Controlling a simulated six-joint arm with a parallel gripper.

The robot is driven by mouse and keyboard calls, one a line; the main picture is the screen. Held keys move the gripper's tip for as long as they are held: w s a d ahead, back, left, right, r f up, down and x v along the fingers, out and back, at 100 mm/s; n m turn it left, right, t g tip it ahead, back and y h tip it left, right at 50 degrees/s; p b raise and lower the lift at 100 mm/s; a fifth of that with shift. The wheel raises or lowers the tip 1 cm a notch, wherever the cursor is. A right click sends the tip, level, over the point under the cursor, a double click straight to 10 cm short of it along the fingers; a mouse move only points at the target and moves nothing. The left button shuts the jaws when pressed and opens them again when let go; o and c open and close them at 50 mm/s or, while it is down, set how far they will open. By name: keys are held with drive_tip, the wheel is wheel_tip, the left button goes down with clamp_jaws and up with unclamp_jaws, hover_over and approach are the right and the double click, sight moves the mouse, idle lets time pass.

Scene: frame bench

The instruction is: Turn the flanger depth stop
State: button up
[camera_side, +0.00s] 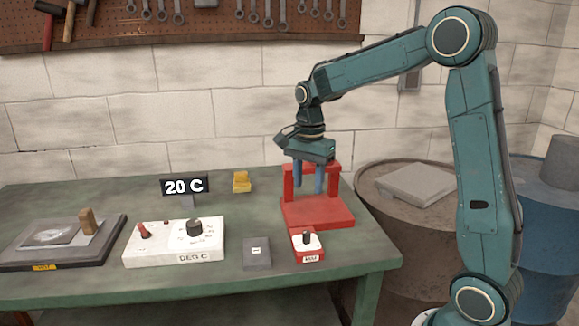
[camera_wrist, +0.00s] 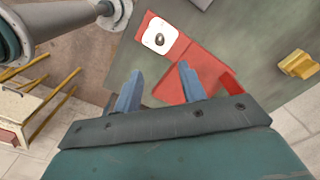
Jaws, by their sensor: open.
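The red flanger (camera_side: 318,212) stands at the right of the green bench, with a flat base and an upright frame at its back. At its front is a small red block with a white top (camera_side: 298,243), and on that sits a dark knob (camera_side: 307,237), which looks like the depth stop. The knob (camera_wrist: 159,39) also shows beyond the fingertips in the wrist view. My gripper (camera_side: 308,184) is open and empty, pointing down above the flanger base near its frame. It is apart from the knob, which is nearer the front. The fingers (camera_wrist: 157,78) hide part of the red base in the wrist view.
A white control box (camera_side: 160,248) with a black knob and red lever stands left, beside a grey block (camera_side: 257,255). Drums stand right.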

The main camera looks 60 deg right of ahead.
sight(307, 232)
wheel_tip(307, 232, down, 14)
drive_tip(key=shift+r, duration=0.1)
idle(0.8)
drive_tip(key=shift+c, duration=0.2)
clamp_jaws()
